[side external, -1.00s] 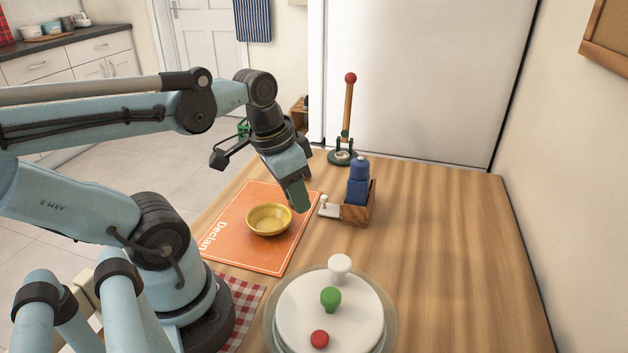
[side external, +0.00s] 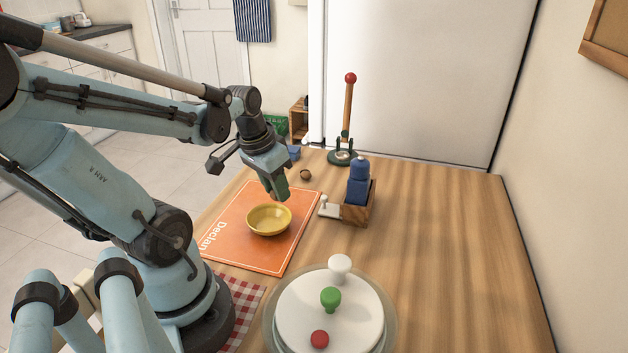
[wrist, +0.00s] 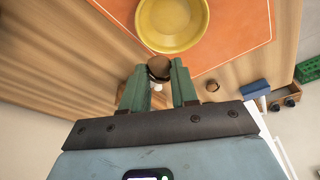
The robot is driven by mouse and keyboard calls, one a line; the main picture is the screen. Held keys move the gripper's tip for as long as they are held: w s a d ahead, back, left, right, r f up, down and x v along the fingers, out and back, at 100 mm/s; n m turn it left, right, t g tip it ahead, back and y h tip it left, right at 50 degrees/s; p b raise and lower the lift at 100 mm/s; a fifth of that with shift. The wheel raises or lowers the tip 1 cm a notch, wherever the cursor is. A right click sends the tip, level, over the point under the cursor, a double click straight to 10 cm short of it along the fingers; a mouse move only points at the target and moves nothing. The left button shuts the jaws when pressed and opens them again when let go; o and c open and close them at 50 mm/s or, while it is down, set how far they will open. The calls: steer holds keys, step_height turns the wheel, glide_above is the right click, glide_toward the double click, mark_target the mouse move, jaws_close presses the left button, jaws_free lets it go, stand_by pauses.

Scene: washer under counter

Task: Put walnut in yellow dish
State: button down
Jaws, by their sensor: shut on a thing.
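My gripper (wrist: 159,80) is shut on a brown, rounded thing that looks like the walnut (wrist: 159,66), held between the green fingertips. In the side external view my gripper (side external: 279,198) is just above and beyond the far right rim of the yellow dish, and its fingers hide the held walnut. The yellow dish (side external: 269,219) sits upright on an orange mat and looks empty. It also shows at the top of the wrist view (wrist: 172,22), just beyond the fingertips.
The orange mat (side external: 237,247) lies on the wooden table. Another small brown round thing (side external: 305,175) and a blue block (side external: 293,152) lie beyond my gripper. A wooden box with a blue bottle (side external: 358,184) stands to the right. A lidded white round container (side external: 305,305) stands in front.

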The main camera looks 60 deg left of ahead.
mark_target(276, 217)
steer(key=shift+s+a+f, duration=0.1)
steer(key=shift+a+f, duration=0.45)
steer(key=shift+a, duration=0.25)
steer(key=shift+s+a+f, duration=0.1)
steer(key=shift+a+f, duration=0.4)
steer(key=shift+a, duration=0.3)
steer(key=shift+f, duration=1.95)
steer(key=c, duration=1.9)
jaws_free()
steer(key=shift+f, duration=0.5)
steer(key=o, duration=0.8)
steer(key=shift+c, duration=0.2)
